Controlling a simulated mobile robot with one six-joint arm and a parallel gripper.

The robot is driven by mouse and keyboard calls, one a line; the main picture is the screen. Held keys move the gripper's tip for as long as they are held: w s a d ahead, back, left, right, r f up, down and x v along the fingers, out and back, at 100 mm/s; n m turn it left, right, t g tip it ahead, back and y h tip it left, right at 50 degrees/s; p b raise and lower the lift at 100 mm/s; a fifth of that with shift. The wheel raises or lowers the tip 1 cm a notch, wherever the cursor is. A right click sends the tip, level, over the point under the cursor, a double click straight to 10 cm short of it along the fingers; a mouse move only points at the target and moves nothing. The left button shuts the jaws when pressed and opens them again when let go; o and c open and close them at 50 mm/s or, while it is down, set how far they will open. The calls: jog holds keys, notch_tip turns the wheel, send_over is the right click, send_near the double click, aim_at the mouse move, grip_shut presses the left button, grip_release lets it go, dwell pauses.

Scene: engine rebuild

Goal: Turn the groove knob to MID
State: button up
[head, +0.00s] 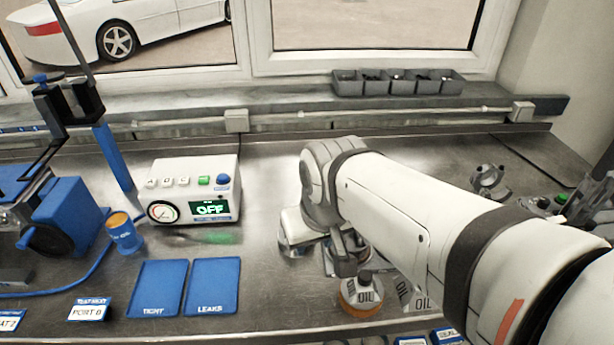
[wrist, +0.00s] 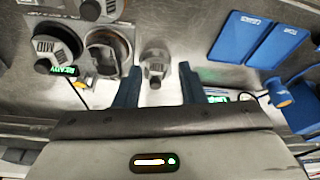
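My gripper (wrist: 158,84) shows in the wrist view with its two blue fingers apart, open. A small grey fixture with a dark knob-like end (wrist: 155,68) stands beyond the fingertips, in line with the gap; I see no contact. To its left is a round grey dial (wrist: 47,48) with lettering that looks like MID. A green READY display (wrist: 67,71) is beside this dial. Which piece is the groove knob is not certain. In the head view my arm hides the dial, and my gripper is not clear there.
A dark ring-shaped part (wrist: 104,50) sits right of the dial. A white tester box (head: 194,185) reading OFF and blue TIGHT (head: 158,285) and LEAKS (head: 212,283) trays are to the left.

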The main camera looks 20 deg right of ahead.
jog(key=shift+o, duration=1.4)
jog(key=shift+w, duration=0.4)
jog(key=w+d+f+n+g+b, duration=0.1)
jog(key=w+d+f+n, duration=0.1)
jog(key=w, duration=0.4)
jog(key=w+d+f+n+g+b, duration=0.1)
jog(key=w+d+f+n, duration=0.1)
jog(key=w+d+f, duration=0.2)
jog(key=w+d+f+n+g+b, duration=0.1)
jog(key=w+d+f, duration=0.2)
jog(key=w+d, duration=0.5)
jog(key=shift+w+f+n, duration=0.2)
jog(key=shift+f+n, duration=0.2)
jog(key=shift+w+d+f, duration=0.25)
jog(key=shift+f, duration=0.3)
notch_tip(320, 180, down, 7)
jog(key=shift+f, duration=0.15)
